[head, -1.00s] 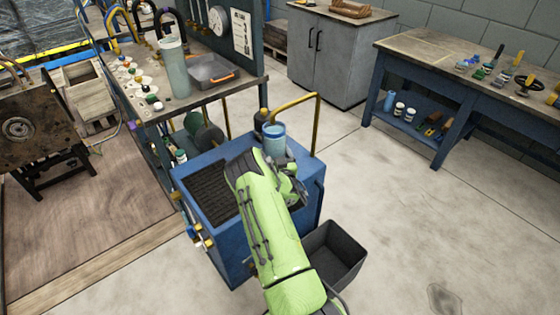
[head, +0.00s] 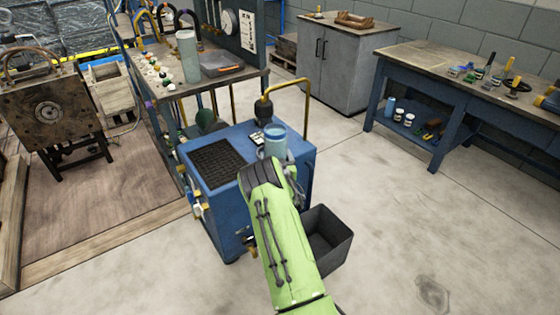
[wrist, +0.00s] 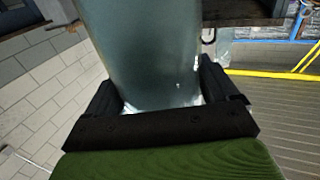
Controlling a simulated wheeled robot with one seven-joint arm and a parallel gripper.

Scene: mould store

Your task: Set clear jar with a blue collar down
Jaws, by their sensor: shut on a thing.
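The clear jar with a blue collar (head: 275,141) is upright at the right part of the blue cart's top (head: 222,135) in the head view. The blue shows near its rim. In the wrist view the jar's clear wall (wrist: 148,45) fills the space between my jaws. My gripper (wrist: 165,95) is shut on it. In the head view my green arm hides most of the gripper and the jar's base, so I cannot tell whether the jar touches the cart top.
A black ribbed mat (head: 216,164) covers the cart top's left part. A yellow rail (head: 288,83) and a dark bottle (head: 263,110) stand behind the jar. A dark open bin (head: 328,240) is at the cart's right. A tall clear cylinder (head: 188,58) stands on the workbench.

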